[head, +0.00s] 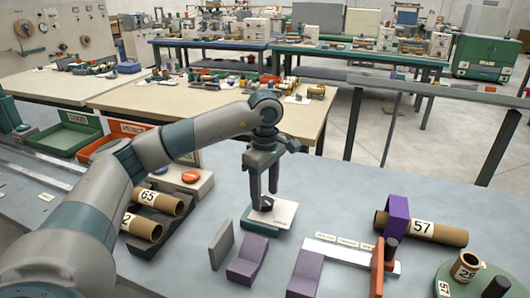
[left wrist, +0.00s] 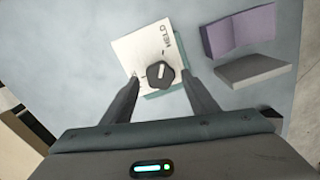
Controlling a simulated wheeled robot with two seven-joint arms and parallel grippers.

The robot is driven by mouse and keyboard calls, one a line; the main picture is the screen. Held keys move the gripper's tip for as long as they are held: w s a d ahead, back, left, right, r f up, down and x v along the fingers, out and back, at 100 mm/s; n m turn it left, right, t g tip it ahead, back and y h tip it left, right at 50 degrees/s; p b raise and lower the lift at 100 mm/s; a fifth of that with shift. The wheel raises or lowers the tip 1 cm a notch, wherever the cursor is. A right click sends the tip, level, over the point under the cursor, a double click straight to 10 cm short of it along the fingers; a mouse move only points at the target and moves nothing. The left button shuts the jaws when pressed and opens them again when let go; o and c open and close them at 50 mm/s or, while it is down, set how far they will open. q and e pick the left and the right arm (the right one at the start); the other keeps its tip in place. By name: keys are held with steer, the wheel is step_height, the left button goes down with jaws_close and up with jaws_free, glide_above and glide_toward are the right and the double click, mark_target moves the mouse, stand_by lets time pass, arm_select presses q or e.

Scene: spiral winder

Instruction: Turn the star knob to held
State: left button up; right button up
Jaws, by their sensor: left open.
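The dark star knob (head: 266,204) sits on a white plate (head: 284,215) with a green base, on the grey bench. In the left wrist view the knob (left wrist: 155,82) has a small white line on top. The word HELD (left wrist: 168,42) is printed near one edge of the plate. My left gripper (head: 263,193) points down over the plate. Its open fingers (left wrist: 160,78) are on either side of the knob with gaps visible; I cannot tell whether they reach down to its full height. My right gripper is not in view.
Purple angled blocks (head: 247,260) and a grey upright plate (head: 221,244) stand close in front of the knob plate. Cardboard tubes lie in a dark rack (head: 168,235) at left. A tube marked 57 (head: 450,235) lies at right. An orange button (head: 190,176) is behind left.

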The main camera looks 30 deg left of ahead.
arm_select(q)
step_height(320, 180, up, 11)
step_height(320, 180, up, 5)
glide_above(265, 201)
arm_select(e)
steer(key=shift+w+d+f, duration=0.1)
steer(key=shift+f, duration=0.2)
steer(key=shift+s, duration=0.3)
